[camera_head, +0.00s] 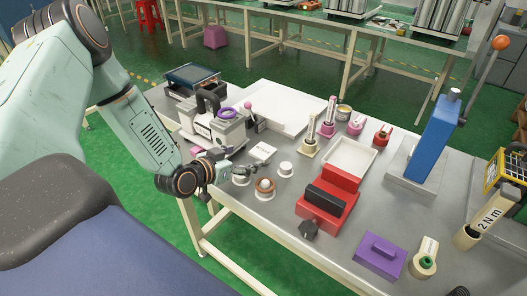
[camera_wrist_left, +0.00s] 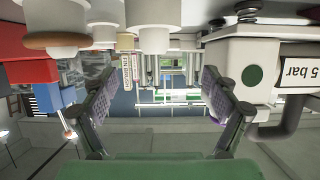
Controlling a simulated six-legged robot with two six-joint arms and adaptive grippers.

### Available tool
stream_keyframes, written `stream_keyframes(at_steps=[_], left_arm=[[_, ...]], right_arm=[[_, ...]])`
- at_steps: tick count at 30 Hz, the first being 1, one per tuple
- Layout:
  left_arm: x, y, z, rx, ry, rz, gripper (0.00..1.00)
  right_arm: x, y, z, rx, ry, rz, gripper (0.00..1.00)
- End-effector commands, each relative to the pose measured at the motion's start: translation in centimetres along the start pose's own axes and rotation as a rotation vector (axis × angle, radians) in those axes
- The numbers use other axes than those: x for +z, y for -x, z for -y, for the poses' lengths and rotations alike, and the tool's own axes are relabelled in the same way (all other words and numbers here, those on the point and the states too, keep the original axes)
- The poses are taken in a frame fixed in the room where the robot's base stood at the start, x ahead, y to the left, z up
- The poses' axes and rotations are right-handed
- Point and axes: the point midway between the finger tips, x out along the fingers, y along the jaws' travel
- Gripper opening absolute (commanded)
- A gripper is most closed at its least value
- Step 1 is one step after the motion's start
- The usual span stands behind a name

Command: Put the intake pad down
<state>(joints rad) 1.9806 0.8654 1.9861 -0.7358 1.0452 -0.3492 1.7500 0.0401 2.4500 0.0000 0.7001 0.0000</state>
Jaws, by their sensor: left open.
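My left gripper (camera_head: 222,172) is over the near left part of the bench, beside the grey machine (camera_head: 213,130). In the left wrist view its two fingers (camera_wrist_left: 163,105) stand wide apart with nothing between them. I cannot tell for sure which thing is the intake pad. A small white labelled block (camera_head: 263,151) and a large flat white panel (camera_head: 288,108) lie on the bench beyond the gripper. A white round piece with a brown ring (camera_head: 265,187) stands just right of the gripper; it also shows in the left wrist view (camera_wrist_left: 48,40). My right gripper is not in view.
A red block with a black top (camera_head: 327,199), a white tray (camera_head: 350,158) and a purple block (camera_head: 380,256) are to the right. A blue column (camera_head: 434,138) stands farther right. In the left wrist view, a white body marked "5 bar" (camera_wrist_left: 262,62) is close to the right finger.

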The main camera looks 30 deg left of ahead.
Motion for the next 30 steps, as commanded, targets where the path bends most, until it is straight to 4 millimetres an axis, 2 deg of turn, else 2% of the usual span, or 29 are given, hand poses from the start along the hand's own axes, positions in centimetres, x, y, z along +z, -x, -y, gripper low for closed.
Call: stream_keyframes(at_steps=[7, 18, 26, 30], left_arm=[[0.3, -1.6, -0.1, 0.002, -0.002, 0.000, 0.87], [0.5, -5.8, -0.4, 0.001, -0.001, 0.000, 0.87], [0.3, -6.1, -0.4, 0.001, 0.002, 0.000, 0.87], [0.3, -6.0, -0.4, 0.000, 0.002, 0.000, 0.77]], right_arm=[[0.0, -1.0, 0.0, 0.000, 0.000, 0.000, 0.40], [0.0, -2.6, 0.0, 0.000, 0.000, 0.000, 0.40], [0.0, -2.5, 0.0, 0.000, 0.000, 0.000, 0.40], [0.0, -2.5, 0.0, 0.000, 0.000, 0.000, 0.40]])
